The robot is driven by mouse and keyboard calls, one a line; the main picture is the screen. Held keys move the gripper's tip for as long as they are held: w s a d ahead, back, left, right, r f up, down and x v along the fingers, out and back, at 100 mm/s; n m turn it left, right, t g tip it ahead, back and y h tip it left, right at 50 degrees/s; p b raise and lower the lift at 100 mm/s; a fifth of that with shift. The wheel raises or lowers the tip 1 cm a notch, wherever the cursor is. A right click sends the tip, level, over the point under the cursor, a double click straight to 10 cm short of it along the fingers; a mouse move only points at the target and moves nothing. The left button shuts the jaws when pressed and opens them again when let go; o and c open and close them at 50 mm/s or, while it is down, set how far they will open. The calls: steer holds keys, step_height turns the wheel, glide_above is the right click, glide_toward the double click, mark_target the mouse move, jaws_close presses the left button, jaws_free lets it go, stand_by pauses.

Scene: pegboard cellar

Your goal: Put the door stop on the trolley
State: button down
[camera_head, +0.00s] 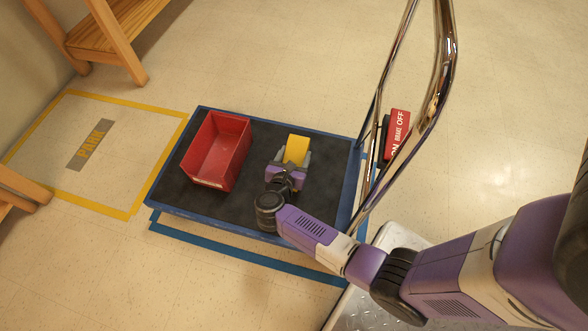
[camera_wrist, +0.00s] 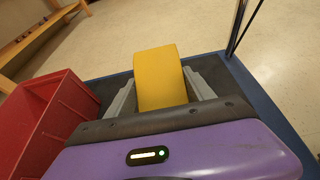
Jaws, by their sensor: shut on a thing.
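The door stop (camera_head: 296,150) is a yellow wedge; it also shows in the wrist view (camera_wrist: 160,77). My gripper (camera_head: 290,162) is shut on it, with one grey finger on each side in the wrist view (camera_wrist: 160,92). The trolley (camera_head: 245,202) has a dark deck with a blue rim and a chrome handle on its right side. The door stop is over the right part of the deck. I cannot tell whether its underside touches the deck, since my gripper hides its near end.
A red open bin (camera_head: 217,152) stands on the left part of the deck, apart from my gripper. The chrome handle (camera_head: 433,100) rises at the right, by a red brake pedal (camera_head: 397,133). A wooden bench (camera_head: 92,38) stands at the back left. A yellow-outlined floor area (camera_head: 125,160) is empty.

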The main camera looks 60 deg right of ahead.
steer(key=shift+w+f+b, duration=0.1)
steer(key=shift+f+b, duration=1.5)
steer(key=shift+f, duration=1.6)
steer(key=shift+c, duration=1.9)
jaws_free()
steer(key=shift+f, duration=0.1)
steer(key=shift+a+r, duration=0.15)
steer(key=shift+r, duration=0.1)
steer(key=p+v, duration=0.4)
steer(key=v, duration=0.7)
steer(key=shift+s+a, duration=0.25)
steer(key=shift+a, duration=0.1)
